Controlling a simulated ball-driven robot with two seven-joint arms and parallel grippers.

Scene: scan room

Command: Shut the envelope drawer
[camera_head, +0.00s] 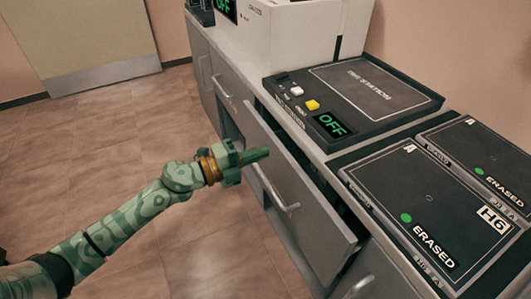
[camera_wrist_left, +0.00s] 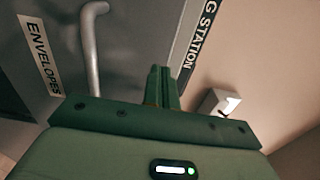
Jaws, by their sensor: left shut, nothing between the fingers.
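The envelope drawer (camera_head: 315,228) stands partly open from the counter front, with a dark gap behind its grey front panel. Its bar handle (camera_head: 287,200) is on the outer face. The left wrist view shows the white ENVELOPES label (camera_wrist_left: 39,55) and the handle (camera_wrist_left: 92,48) close up. My left gripper (camera_head: 262,155) is shut and empty. Its green fingers point at the drawer front, near the upper part of the panel and beside the handle. I cannot tell whether the fingertips touch the panel. My right gripper is not in view.
On the counter are a station with buttons and an OFF display (camera_head: 333,125), black pads marked ERASED (camera_head: 420,215), and a white machine (camera_head: 290,38). Another handled front (camera_head: 222,90) is farther along. Open floor (camera_head: 120,150) lies to the left.

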